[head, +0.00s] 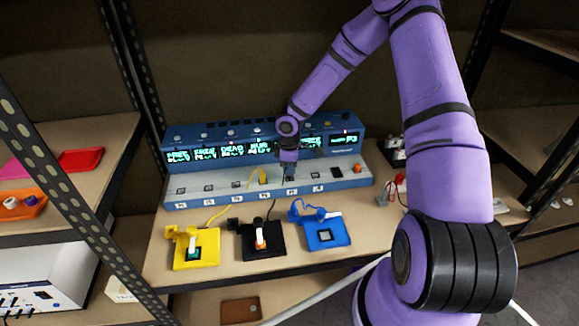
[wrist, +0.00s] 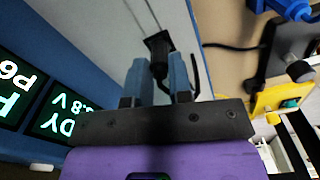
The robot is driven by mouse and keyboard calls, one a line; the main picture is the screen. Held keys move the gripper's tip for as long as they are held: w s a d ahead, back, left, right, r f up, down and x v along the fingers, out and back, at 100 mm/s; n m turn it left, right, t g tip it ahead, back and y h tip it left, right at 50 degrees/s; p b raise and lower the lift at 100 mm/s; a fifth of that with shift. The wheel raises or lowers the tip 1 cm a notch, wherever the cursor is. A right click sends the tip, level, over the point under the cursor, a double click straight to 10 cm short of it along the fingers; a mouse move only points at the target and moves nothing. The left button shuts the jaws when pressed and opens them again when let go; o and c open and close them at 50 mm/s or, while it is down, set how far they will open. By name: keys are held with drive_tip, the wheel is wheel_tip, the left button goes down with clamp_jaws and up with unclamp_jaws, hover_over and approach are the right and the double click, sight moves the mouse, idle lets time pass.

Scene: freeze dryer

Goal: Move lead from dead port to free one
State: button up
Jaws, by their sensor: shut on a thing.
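The blue bench unit (head: 190,136) has a row of green-lit displays over a pale ledge of square ports; some displays read FREE, one DEAD, one RUN. My gripper (head: 288,177) is over the ledge, right of a yellow lead (head: 263,175) standing in a port. In the wrist view my gripper (wrist: 158,80) is shut on a black lead's plug (wrist: 158,45), which is against the ledge. I cannot tell whether it is seated in a port. A black cable (wrist: 228,47) runs toward the black pad. My arm hides some displays.
In front lie a yellow pad (head: 208,257), a black pad (head: 245,250) and a blue pad (head: 339,238), each with a clamp-like fixture. Small red and grey parts (head: 385,196) lie to the right. Dark shelf posts (head: 75,195) stand at the left.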

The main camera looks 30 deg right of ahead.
drive_tip(key=o, duration=0.8)
drive_tip(key=shift+r, duration=3.75)
